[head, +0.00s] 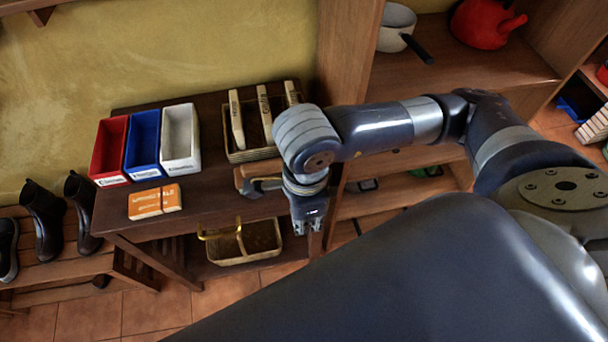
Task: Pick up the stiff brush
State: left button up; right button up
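A wicker tray (253,154) at the back right of the dark wooden table holds upright pale wooden pieces with dark lettering: a left one (236,120), a middle one (265,112) and a right one (291,93). They may be brushes; the lettering is too small to tell which is stiff. My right gripper (308,226) points down at the table's right front edge, in front of the tray. Its fingers are small and their gap is unclear. A brown block-like thing (245,174) lies just left of my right wrist, partly hidden. My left gripper is out of view.
Red (109,150), blue (143,143) and white (180,138) bins stand on the table behind an orange box (155,202). A lower basket (235,256) is under the table. A wooden post (347,60) and shelves stand right. Boots (44,215) are left.

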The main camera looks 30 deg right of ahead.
jog(key=o, duration=1.5)
jog(key=shift+o, duration=0.2)
